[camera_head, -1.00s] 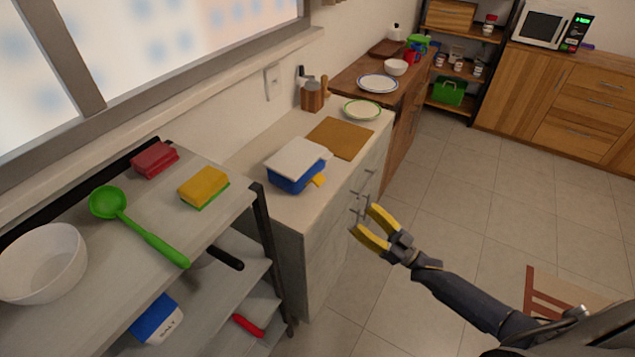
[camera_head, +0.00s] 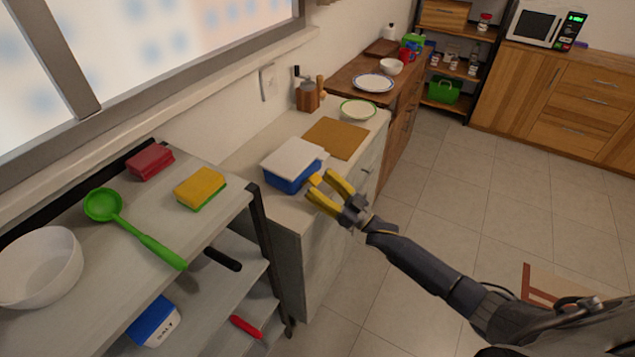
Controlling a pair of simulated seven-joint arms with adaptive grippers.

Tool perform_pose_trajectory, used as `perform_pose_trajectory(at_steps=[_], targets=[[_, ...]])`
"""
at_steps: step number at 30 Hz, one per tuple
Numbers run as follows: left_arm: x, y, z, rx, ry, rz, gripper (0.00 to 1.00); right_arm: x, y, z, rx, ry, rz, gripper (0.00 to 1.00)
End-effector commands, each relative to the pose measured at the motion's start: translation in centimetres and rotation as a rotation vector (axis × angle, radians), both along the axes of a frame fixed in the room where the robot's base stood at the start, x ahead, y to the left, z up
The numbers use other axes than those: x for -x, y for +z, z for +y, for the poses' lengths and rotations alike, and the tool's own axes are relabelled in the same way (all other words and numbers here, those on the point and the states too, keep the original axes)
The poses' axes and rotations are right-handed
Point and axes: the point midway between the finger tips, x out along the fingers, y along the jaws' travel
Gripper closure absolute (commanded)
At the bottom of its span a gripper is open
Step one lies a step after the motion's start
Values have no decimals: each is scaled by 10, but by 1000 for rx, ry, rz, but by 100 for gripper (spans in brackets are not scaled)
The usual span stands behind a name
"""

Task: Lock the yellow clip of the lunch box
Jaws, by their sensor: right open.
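The lunch box (camera_head: 287,178) is blue with a white lid (camera_head: 292,157) and stands on the counter beside the brown board. Its yellow clip (camera_head: 315,180) sticks out from the right side of the box, tilted outward from the wall. My right gripper (camera_head: 326,187) has yellow fingers, is open and empty, and is at the counter's front edge close to the clip. In this view the fingers lie just right of and below the clip; whether they touch it I cannot tell. My left gripper is not in view.
A brown board (camera_head: 336,138) lies behind the box, with a green-rimmed plate (camera_head: 358,109) beyond. A shelf unit at the left holds a green ladle (camera_head: 135,229), a white bowl (camera_head: 40,265) and a yellow sponge (camera_head: 200,188).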

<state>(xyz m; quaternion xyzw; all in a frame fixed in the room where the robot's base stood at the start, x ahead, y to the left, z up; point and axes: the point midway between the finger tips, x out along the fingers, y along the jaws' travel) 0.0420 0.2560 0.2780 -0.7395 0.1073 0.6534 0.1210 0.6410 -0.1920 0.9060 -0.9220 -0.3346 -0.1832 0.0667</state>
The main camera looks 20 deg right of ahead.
Motion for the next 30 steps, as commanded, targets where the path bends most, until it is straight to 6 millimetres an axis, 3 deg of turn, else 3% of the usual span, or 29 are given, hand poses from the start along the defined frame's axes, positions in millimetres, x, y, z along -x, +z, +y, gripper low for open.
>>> perform_pose_trajectory(at_steps=[16, 30], targets=[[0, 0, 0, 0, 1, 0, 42, -8, 4, 7, 0, 0, 0, 40], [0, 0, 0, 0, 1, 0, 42, -8, 4, 6, 0, 0, 0, 95]])
